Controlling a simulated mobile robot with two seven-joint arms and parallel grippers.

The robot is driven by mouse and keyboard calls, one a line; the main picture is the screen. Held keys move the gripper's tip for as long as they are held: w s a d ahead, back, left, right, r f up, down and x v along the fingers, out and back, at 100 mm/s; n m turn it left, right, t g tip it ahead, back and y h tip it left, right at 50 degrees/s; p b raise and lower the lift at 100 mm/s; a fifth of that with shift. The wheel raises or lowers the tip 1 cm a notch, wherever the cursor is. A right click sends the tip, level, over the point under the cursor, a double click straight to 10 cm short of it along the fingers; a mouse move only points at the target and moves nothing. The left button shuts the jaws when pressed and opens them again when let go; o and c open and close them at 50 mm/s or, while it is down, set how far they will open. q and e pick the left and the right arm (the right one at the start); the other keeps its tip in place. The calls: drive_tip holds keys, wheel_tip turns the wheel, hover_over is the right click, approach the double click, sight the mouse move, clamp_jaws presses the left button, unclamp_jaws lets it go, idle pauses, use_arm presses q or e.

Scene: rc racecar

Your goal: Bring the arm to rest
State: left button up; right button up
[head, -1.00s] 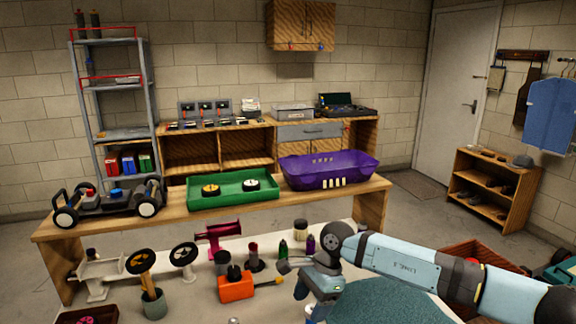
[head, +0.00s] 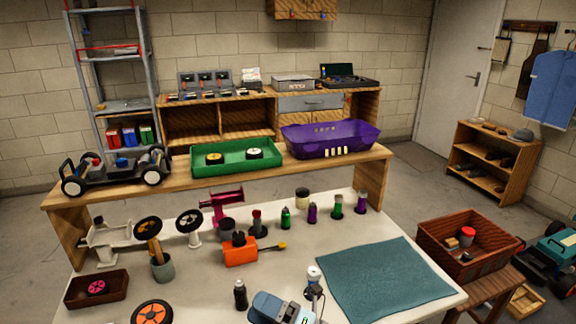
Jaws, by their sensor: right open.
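My right gripper (head: 284,308) is at the bottom edge of the head view, low over the front of the white worktable (head: 400,306). Only a light-blue and grey part of it shows, and the rest is cut off by the frame. It is open, and I see nothing held in it. A small white-topped item (head: 313,275) stands close beside it, and a dark bottle (head: 240,295) is to its left. My left gripper is not in view.
A teal mat (head: 383,277) lies bare at the worktable's right. An orange tool (head: 240,254), several bottles and loose wheels (head: 152,314) crowd the left and middle. Behind, a wooden bench holds a car chassis (head: 115,172), a green tray (head: 232,172) and a purple car body (head: 330,141).

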drive_tip(key=s+d+f+m+t+h, duration=0.3)
drive_tip(key=d+f+m+t+h, duration=0.7)
drive_tip(key=m, duration=1.1)
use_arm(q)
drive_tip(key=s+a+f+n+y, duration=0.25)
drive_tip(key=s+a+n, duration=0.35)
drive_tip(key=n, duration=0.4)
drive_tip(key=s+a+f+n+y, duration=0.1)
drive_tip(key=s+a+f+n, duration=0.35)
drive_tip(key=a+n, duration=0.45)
use_arm(e)
drive_tip(key=s+d+f+m+g+h, duration=0.7)
drive_tip(key=s+d+f+m, duration=0.4)
drive_tip(key=s+d+f, duration=0.3)
use_arm(q)
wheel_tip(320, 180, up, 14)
drive_tip(key=p, duration=1.5)
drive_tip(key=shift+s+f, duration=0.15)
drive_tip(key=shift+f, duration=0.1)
use_arm(e)
wheel_tip(320, 180, up, 14)
drive_tip(key=shift+s+d+r+n+t, duration=0.15)
drive_tip(key=shift+s+d+n+t, duration=0.15)
drive_tip(key=shift+n, duration=0.1)
